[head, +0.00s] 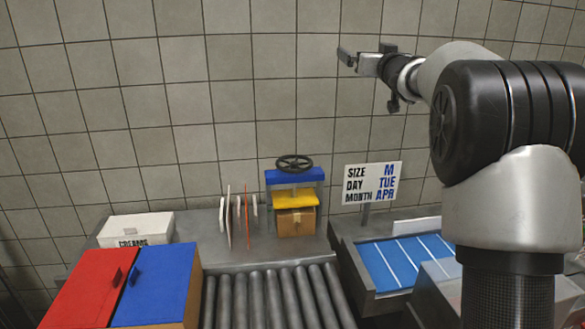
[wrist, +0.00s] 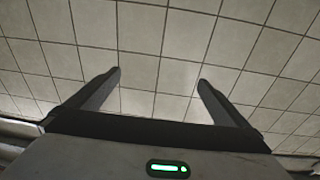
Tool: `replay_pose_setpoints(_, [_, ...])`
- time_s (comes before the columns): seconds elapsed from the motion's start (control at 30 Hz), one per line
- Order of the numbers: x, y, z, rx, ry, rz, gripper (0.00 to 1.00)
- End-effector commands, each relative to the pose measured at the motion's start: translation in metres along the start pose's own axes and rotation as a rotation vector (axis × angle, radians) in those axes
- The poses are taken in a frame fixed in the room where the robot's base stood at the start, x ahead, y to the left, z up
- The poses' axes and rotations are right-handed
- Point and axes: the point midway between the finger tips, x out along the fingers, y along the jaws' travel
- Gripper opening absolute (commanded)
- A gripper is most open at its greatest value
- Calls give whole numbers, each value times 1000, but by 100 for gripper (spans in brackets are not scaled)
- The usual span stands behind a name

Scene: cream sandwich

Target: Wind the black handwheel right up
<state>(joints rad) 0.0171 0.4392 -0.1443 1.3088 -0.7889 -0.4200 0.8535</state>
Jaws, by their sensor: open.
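The black handwheel (head: 294,162) lies flat on top of a small press with a blue crossbar (head: 295,176) and a yellow plate (head: 295,198). A brown cardboard box (head: 296,222) sits under the yellow plate, seemingly against it. My gripper (head: 345,57) is high up in front of the tiled wall, above and to the right of the handwheel and well apart from it. In the wrist view my gripper (wrist: 159,75) has its two fingers spread with nothing between them, only wall tiles behind. The handwheel is not in the wrist view.
Thin upright panels (head: 240,215) stand left of the press. A roller conveyor (head: 270,298) runs in front. A red lid (head: 85,287), a blue lid (head: 155,284) and a white creams box (head: 136,230) are at left. A sign (head: 372,183) and blue tray (head: 400,262) stand right.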

Motion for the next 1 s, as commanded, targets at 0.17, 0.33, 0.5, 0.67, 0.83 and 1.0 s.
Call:
replay_pose_setpoints(0.17, [-108,24,-3,31,-200,232,100])
replay_pose_setpoints(0.33, [-206,15,38,52,-429,319,100])
replay_pose_setpoints(0.5, [-276,-8,78,69,-602,320,100])
replay_pose_setpoints(0.67, [-331,-35,116,89,-739,281,100])
replay_pose_setpoints(0.83, [-374,-73,157,122,-859,195,100])
replay_pose_setpoints(1.0, [-384,-119,194,186,-919,74,100])
